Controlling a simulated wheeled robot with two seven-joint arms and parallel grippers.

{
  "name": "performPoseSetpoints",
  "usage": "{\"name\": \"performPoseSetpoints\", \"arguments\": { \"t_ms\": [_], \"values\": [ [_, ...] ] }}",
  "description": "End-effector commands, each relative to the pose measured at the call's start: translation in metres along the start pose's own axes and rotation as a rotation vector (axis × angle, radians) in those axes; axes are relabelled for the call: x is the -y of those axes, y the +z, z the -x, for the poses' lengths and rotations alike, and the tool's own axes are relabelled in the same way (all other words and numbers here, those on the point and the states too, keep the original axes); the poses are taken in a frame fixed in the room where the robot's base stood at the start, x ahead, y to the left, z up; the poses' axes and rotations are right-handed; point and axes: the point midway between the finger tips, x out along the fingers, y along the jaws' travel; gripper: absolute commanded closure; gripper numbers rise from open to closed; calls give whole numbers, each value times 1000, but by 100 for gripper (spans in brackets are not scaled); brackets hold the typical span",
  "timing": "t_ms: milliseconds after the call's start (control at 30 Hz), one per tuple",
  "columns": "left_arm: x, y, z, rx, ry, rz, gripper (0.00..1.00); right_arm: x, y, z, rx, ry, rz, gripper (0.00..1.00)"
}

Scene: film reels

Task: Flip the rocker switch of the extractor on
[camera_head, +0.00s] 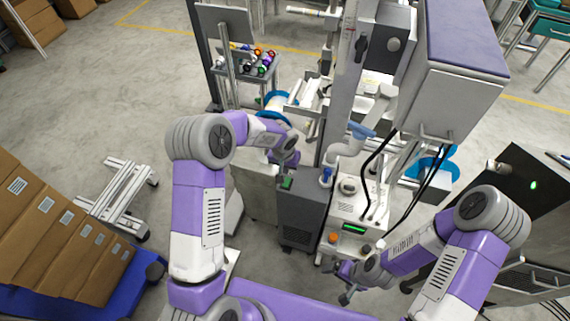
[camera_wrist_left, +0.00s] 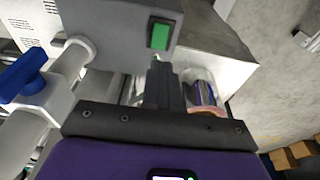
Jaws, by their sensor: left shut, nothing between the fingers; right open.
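The extractor (camera_head: 300,222) is a dark grey box at the middle of the head view; its grey face also fills the upper part of the left wrist view (camera_wrist_left: 115,30). Its green rocker switch (camera_wrist_left: 160,36) sits in a dark frame; it also shows small in the head view (camera_head: 287,183). I cannot tell which way the rocker is tipped. My left gripper (camera_wrist_left: 161,66) is shut and empty, its tips just below the switch; I cannot tell whether they touch it. It also shows in the head view (camera_head: 288,168). My right gripper (camera_head: 347,284) is open, low and right of the extractor.
A white machine (camera_head: 350,215) with a green display stands right of the extractor. A blue-handled valve (camera_wrist_left: 22,75) and pipe are left of the switch in the wrist view. Black cables hang above the white machine.

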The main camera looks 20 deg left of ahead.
Motion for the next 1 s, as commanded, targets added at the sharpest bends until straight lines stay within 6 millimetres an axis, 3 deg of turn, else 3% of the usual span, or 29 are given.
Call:
{"name": "performPoseSetpoints", "arguments": {
  "t_ms": [33, 200, 400, 867, 1000],
  "values": [
    [0, 1, -15, 2, 1, 1, 100, -2, 0, -5, 0, 0, 0, 10],
    [0, 1, -47, 1, 1, 0, 100, -5, 0, -12, 0, 0, 0, 10],
    [0, 0, -68, -1, 1, 0, 100, -6, -1, -17, 0, 0, 0, 10],
    [0, 0, -73, 0, 0, 1, 100, -6, -1, -18, 0, 0, 0, 10],
    [15, 2, -74, 41, -7, 29, 100, -4, 0, -10, 0, 0, 0, 10]
  ]
}}
